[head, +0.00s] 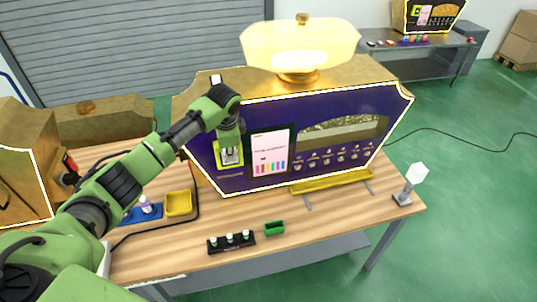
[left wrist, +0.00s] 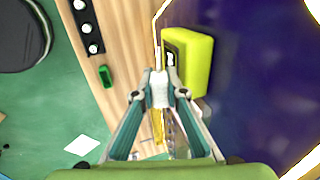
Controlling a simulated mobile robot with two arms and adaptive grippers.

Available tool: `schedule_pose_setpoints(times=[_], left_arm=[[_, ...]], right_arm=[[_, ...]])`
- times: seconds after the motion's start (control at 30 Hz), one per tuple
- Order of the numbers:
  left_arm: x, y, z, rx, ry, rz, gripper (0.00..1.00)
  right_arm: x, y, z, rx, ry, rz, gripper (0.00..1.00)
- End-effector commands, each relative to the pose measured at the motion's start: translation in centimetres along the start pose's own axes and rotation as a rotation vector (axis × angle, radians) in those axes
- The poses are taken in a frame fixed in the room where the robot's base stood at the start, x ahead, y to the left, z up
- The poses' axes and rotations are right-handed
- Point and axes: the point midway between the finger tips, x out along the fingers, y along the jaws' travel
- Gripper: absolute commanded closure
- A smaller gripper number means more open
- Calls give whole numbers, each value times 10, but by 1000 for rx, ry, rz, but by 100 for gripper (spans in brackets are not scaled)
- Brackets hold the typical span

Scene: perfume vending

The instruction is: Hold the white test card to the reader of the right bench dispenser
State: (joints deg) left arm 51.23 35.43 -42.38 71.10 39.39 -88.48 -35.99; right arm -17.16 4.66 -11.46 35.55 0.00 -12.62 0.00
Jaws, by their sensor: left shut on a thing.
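The right bench dispenser is a gold box with a purple front (head: 345,108), standing on the wooden bench. Its lime-green reader (head: 236,146) is at the left of that front, beside a screen; it also shows in the left wrist view (left wrist: 196,62). My left gripper (head: 230,157) is in front of the reader, covering part of it. In the left wrist view its fingers (left wrist: 160,88) are shut on a thin white piece, which looks like the test card (left wrist: 157,60) seen edge-on, just beside the reader. I cannot tell whether they touch. My right gripper is out of view.
A yellow tray (head: 179,203), a black rack with several small vials (head: 231,242) and a green block (head: 274,228) lie on the bench. Another gold dispenser (head: 22,165) stands left.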

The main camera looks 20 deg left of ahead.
Motion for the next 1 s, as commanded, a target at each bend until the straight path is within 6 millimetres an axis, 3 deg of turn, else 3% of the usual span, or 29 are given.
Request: schedule_pose_setpoints(times=[0.23,1.0], left_arm=[[-9,22,1,3,0,1,100],[-28,92,0,0,0,0,100]], right_arm=[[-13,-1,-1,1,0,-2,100],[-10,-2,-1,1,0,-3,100]])
